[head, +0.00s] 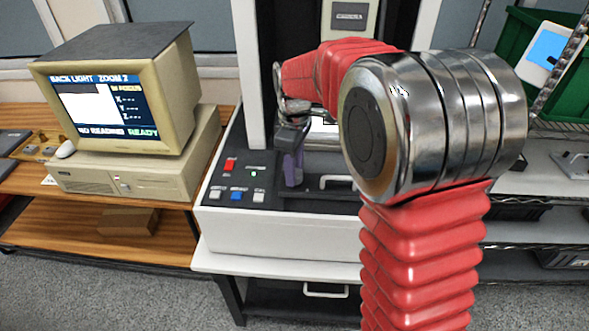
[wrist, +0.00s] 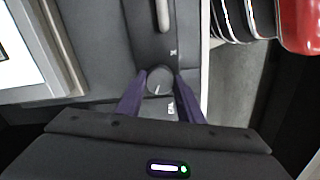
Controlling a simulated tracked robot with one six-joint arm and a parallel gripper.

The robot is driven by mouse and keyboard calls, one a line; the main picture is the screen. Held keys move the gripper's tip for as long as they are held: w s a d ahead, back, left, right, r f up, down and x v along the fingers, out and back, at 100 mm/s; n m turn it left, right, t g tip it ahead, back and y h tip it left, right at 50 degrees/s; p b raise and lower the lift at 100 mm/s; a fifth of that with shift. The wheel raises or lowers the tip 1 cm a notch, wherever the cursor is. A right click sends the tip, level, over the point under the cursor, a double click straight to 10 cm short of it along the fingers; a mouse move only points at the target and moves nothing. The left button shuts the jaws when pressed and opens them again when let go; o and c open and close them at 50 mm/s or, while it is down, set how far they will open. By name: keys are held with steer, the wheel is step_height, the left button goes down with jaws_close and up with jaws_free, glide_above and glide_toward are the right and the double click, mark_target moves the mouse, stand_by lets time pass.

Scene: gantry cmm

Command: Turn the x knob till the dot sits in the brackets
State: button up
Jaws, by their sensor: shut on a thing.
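My gripper (head: 293,178) reaches down to the front deck of the measuring machine, its purple fingers pointing downward. In the wrist view its two fingers stand on either side of a round grey knob (wrist: 160,78) and are shut on it. The knob has a light pointer line on its face, and small white lettering lies beside it, too small to read surely. In the head view the knob is hidden by the fingers. The monitor (head: 110,105) at left shows a white picture area, "BACK LIGHT ZOOM 2", "NO READING" and "READY"; I cannot make out a dot or brackets.
A panel with a red button (head: 230,164) and several other buttons lies left of my gripper. A pale bar handle (wrist: 162,15) is close to the knob. The beige computer (head: 135,165) stands on a wooden bench at left. Wire shelves with a green bin (head: 520,55) stand at right.

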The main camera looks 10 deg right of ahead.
steer(key=shift+m, duration=0.4)
steer(key=m, duration=1.1)
steer(key=shift+m, duration=0.3)
steer(key=o, duration=1.1)
steer(key=shift+r, duration=0.1)
step_height(320, 180, up, 14)
steer(key=shift+f, duration=0.25)
